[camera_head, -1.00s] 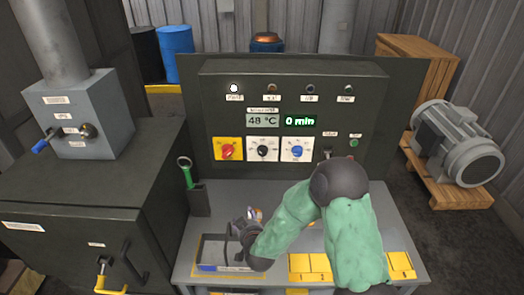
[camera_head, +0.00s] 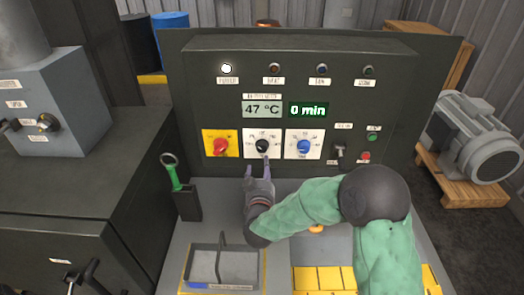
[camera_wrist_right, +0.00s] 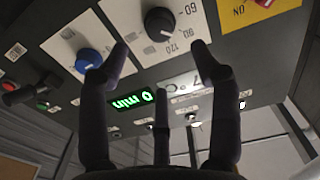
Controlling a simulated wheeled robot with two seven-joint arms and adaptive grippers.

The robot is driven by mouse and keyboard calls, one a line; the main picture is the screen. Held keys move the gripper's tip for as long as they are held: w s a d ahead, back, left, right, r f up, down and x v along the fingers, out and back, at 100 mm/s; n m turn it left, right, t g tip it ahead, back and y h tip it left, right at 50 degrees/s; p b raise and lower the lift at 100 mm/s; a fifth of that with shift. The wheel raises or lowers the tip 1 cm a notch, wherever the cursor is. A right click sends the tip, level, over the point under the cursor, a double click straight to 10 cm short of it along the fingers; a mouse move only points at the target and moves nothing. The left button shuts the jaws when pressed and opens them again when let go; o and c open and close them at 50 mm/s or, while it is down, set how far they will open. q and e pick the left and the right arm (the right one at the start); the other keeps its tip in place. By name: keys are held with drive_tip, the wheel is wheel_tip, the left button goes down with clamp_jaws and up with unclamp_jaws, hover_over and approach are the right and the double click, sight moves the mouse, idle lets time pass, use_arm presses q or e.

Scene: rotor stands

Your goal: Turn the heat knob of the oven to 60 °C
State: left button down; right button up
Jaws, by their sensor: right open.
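The heat knob (camera_head: 262,145) is a black knob on a white dial plate, in the middle of the oven's control panel. In the right wrist view the black knob (camera_wrist_right: 160,25) shows with the marks 60 and 120 beside it; I cannot tell its exact setting. My right gripper (camera_head: 259,170) is just below the knob, fingers pointing up at the panel. In the right wrist view its fingers (camera_wrist_right: 160,62) are spread and empty, with the knob ahead between them and apart from them. The temperature display (camera_head: 262,109) reads 47 °C. My left gripper is out of view.
A red knob on a yellow plate (camera_head: 207,135) is left of the heat knob; a blue knob (camera_head: 304,146) is right of it. The timer display (camera_head: 308,110) reads 0 min. A green-handled tool (camera_head: 173,175) stands in a holder.

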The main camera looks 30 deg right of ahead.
sight(262, 149)
drive_tip(key=x, duration=1)
drive_tip(key=shift+w+r, duration=0.1)
drive_tip(key=shift+r, duration=0.1)
drive_tip(key=c, duration=1.1)
